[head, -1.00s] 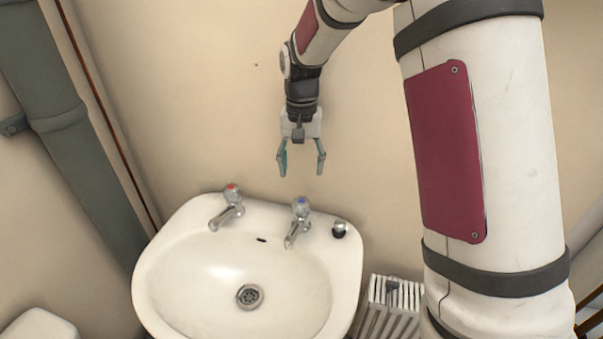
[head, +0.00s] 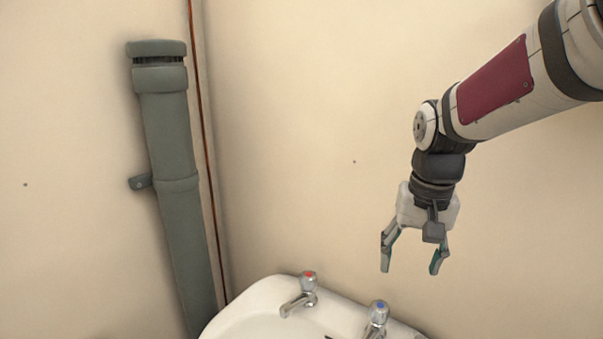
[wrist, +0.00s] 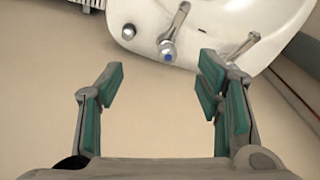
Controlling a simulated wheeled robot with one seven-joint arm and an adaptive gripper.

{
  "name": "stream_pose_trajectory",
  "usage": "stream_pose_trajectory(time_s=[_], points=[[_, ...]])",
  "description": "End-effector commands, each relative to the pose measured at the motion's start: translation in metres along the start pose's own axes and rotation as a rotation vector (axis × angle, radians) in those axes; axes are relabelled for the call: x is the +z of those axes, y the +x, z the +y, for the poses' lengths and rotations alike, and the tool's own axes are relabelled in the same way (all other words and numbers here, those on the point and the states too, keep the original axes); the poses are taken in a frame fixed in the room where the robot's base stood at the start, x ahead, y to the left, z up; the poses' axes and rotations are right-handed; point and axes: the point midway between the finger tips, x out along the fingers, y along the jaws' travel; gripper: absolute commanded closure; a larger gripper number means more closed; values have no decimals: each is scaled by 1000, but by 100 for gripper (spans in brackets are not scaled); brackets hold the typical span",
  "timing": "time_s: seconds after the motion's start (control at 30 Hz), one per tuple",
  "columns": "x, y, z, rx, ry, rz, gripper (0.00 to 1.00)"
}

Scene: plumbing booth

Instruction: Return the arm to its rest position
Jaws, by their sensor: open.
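My gripper (head: 412,262) is open and empty. In the head view it hangs fingers down in the air, above the blue-topped tap and in front of the beige wall. In the wrist view its two teal-padded fingers (wrist: 158,85) stand wide apart with nothing between them. My arm comes in from the upper right of the head view.
A white basin (head: 262,300) carries a red-topped tap (head: 302,294) and a blue-topped tap (head: 376,318). The wrist view shows a round plug (wrist: 128,32) on the basin's rim. A grey-green pipe (head: 175,190) stands at left. The wall area around my gripper is clear.

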Motion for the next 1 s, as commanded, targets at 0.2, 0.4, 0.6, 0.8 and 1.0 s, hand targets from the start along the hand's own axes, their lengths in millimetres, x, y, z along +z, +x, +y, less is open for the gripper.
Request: stream_pose_trajectory(time_s=[0.2, 0.4, 0.6, 0.8, 1.0], points=[[55, -38, 15, -16, -74, 73, 40], [105, -56, 29, -23, -141, 135, 40], [154, -62, 43, -25, -206, 197, 40], [185, -58, 52, -22, -252, 238, 40], [195, -55, 54, -20, -267, 250, 40]])
